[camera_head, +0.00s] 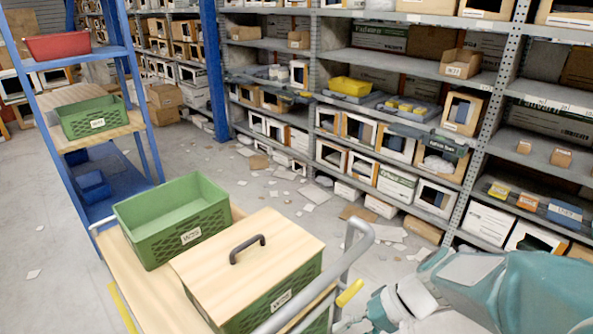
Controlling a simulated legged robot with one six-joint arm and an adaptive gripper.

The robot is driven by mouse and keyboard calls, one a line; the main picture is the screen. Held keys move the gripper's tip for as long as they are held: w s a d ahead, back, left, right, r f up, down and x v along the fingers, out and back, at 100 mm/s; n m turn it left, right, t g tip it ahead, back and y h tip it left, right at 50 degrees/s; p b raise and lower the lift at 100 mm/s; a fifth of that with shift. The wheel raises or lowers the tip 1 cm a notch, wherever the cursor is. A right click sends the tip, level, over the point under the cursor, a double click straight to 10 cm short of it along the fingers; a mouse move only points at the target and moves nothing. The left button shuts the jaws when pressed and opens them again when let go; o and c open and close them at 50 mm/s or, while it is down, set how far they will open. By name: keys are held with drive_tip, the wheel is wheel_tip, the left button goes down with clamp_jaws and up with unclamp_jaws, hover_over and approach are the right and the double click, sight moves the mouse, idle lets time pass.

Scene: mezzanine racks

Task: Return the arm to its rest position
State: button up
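My arm, teal and pale grey, reaches in from the lower right corner. No held object can be seen.
A cart with a grey tube handle (318,285) carries an open green crate (160,243) and a green crate with a wooden lid (247,260). A blue shelf frame (140,130) stands left. Loaded grey racks (490,130) stand behind. Paper scraps litter the floor (260,200).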

drive_tip(key=s+d+r+n+t+h, duration=0.1)
drive_tip(key=s+d+r+t+h, duration=0.4)
drive_tip(key=r+h, duration=0.3)
drive_tip(key=shift+s+d+r+t+h, duration=0.35)
drive_tip(key=shift+r+t, duration=0.25)
drive_tip(key=shift+r, duration=0.3)
idle(1.3)
